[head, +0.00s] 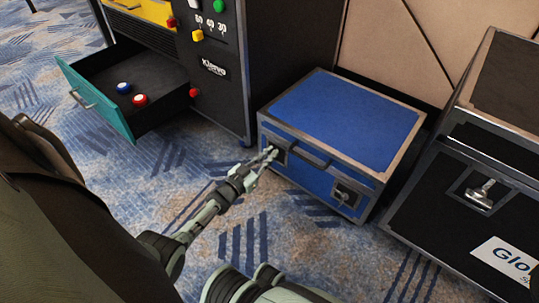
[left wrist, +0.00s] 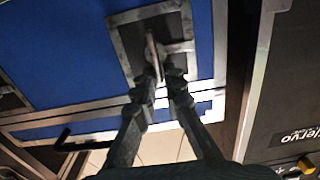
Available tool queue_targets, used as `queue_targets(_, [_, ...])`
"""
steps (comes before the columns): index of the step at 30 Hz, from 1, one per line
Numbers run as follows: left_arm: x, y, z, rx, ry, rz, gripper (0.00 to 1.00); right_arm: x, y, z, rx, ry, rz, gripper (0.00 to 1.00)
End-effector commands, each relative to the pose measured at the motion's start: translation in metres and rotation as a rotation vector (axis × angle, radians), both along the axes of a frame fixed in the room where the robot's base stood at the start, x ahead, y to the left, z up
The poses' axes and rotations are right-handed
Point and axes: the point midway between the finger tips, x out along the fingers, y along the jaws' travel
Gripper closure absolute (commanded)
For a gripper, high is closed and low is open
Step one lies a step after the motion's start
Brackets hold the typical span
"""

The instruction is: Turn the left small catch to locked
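A blue case (head: 345,118) with metal edges stands on the carpet, its lid down. The left small catch (head: 281,154) is on the left of its front face, partly hidden by my gripper. In the left wrist view the catch's thin metal lever (left wrist: 152,48) stands out from a grey plate. My left gripper (head: 270,154) is at this catch, its fingertips (left wrist: 162,82) close together on the lever's end. The right small catch (head: 346,193) sits on a similar plate to the right. My right gripper is not in view.
A dark cabinet (head: 292,60) with knobs stands left of the case; its teal-fronted drawer (head: 96,101) is open, holding a blue and a red button. A larger black case (head: 450,210) with a latch stands to the right. Carpet in front is clear.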

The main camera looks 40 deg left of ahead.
Motion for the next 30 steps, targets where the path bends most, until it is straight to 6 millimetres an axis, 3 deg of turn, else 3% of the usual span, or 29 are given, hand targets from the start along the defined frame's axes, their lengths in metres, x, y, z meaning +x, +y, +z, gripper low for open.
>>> queue_targets(17, [-0.0005, -0.0014, -0.0003, 0.051, -0.004, -0.001, 1.0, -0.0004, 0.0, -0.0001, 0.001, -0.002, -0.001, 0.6])
queue_targets(30, [-0.0014, -0.0094, -0.0024, 0.384, -0.029, -0.001, 1.0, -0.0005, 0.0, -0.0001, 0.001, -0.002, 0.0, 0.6])
